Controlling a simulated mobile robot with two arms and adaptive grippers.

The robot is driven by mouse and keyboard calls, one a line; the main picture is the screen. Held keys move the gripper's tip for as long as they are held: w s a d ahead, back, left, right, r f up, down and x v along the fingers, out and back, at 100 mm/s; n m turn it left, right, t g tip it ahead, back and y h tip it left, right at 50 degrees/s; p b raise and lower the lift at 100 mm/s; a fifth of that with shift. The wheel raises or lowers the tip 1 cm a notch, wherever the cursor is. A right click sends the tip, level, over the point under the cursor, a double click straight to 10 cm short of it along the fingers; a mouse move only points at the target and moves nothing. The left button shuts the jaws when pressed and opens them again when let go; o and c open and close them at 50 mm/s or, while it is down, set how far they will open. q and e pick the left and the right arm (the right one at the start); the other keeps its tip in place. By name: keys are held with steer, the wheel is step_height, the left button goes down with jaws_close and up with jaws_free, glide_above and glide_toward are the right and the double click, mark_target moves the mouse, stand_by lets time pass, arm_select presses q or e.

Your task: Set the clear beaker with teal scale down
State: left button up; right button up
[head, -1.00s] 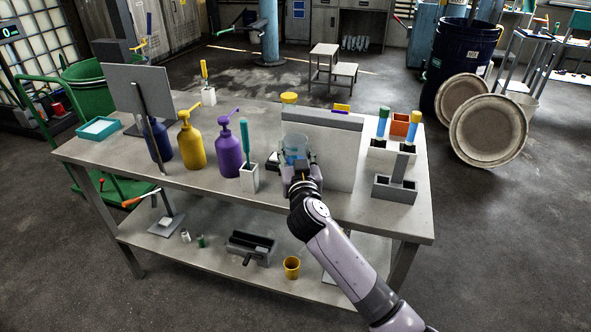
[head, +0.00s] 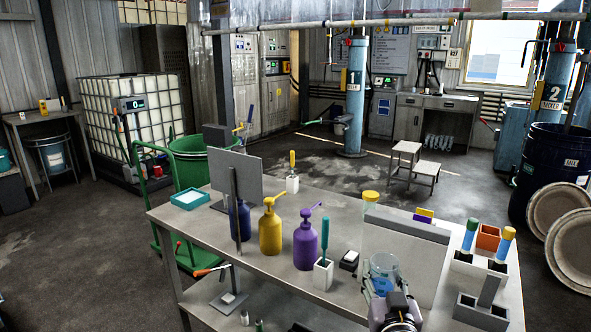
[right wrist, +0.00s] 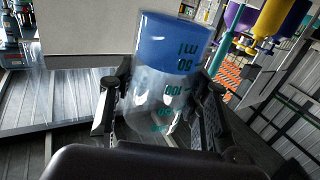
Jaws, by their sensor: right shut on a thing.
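The clear beaker with teal scale (head: 384,268) holds blue liquid and is in front of the grey upright panel, at the near side of the table (head: 270,268). My right gripper (head: 383,296) is shut around it. In the right wrist view the beaker (right wrist: 160,95) shows upside down, with teal marks and blue liquid at the picture's top; the fingers of my right gripper (right wrist: 163,105) hold it from both sides. Whether its base touches the table is hidden. My left gripper is not in view.
The upright panel (head: 405,255) stands close behind the beaker. To the left are a white holder with a teal-handled tool (head: 323,275), a small dark-topped box (head: 349,261) and a purple pump bottle (head: 306,240). Grey block holders (head: 482,311) stand to the right.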

steer(key=s+f+y, duration=0.1)
steer(key=s+f, duration=0.3)
steer(key=s, duration=0.7)
steer(key=s+f+n, duration=0.1)
steer(key=s+f, duration=0.2)
steer(key=s, duration=0.8)
steer(key=shift+s+f+y, duration=0.35)
steer(key=shift+s+y, duration=0.05)
steer(key=shift+a, duration=0.1)
